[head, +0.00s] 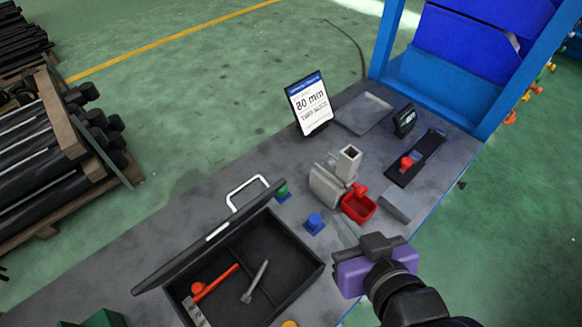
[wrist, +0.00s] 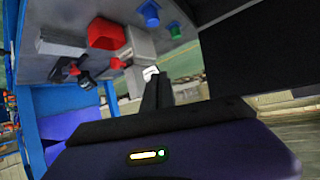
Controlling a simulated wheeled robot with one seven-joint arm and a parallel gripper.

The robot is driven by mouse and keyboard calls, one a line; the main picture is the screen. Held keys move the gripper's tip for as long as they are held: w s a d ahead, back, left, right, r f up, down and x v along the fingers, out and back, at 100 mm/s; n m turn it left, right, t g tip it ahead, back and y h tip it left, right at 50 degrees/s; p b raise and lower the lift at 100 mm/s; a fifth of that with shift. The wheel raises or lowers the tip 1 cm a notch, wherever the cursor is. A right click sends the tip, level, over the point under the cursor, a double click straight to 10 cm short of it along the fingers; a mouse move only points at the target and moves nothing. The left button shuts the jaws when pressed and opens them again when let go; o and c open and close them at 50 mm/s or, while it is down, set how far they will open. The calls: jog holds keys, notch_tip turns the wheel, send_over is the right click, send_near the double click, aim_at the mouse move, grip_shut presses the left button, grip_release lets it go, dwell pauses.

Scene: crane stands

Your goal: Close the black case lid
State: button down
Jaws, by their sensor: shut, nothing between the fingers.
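The black case (head: 285,284) stands open at the front of the grey bench. Its lid (head: 180,263) is raised on the far left side, tilted up from the tray, with a pale handle (head: 236,188) beyond it. A red-handled tool (head: 215,284) and a grey hammer-like tool (head: 255,283) lie inside. My gripper (head: 345,232) is shut and empty, to the right of the case and apart from it. In the wrist view its fingers (wrist: 157,90) are together, and a dark panel of the case (wrist: 255,50) fills the upper right; I cannot tell which panel.
A blue knob block (head: 314,223) and a green one (head: 282,192) stand just beyond the case. A red bin (head: 358,204) and a grey vise-like block (head: 327,187) stand near my gripper. A sign (head: 309,103) stands at the back edge.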

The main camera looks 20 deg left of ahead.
jog(key=s+a+r+n+g, duration=0.1)
jog(key=a+r+n, duration=0.1)
jog(key=a+r, duration=0.2)
jog(key=s+a+r+n+g+y, duration=0.1)
jog(key=s+a+r+n+g, duration=0.1)
jog(key=a+r, duration=0.3)
jog(key=s+a+r+n+g+y+p, duration=0.1)
jog(key=a+r+n+g, duration=0.1)
jog(key=a+r, duration=0.2)
jog(key=shift+s+a+r, duration=0.1)
jog(key=shift+a+r, duration=0.1)
jog(key=shift+r, duration=0.35)
jog(key=shift+s+a+r, duration=0.1)
jog(key=shift+a+r, duration=0.1)
jog(key=shift+r, duration=0.3)
jog(key=p, duration=0.1)
send_over(243, 188)
jog(key=w+a, duration=0.1)
jog(key=a, duration=0.2)
notch_tip(243, 188, down, 5)
jog(key=shift+s+d+f+p, duration=0.2)
jog(key=shift+d+f+p, duration=0.15)
jog(key=shift+d+f, duration=0.3)
jog(key=shift+s+d+f+p, duration=0.15)
jog(key=shift+d+f+p, duration=0.2)
jog(key=shift+d+f, duration=0.25)
jog(key=shift+s+d+f, duration=0.1)
jog(key=shift+d+f, duration=0.1)
jog(key=shift+d, duration=0.05)
jog(key=shift+d+f, duration=0.1)
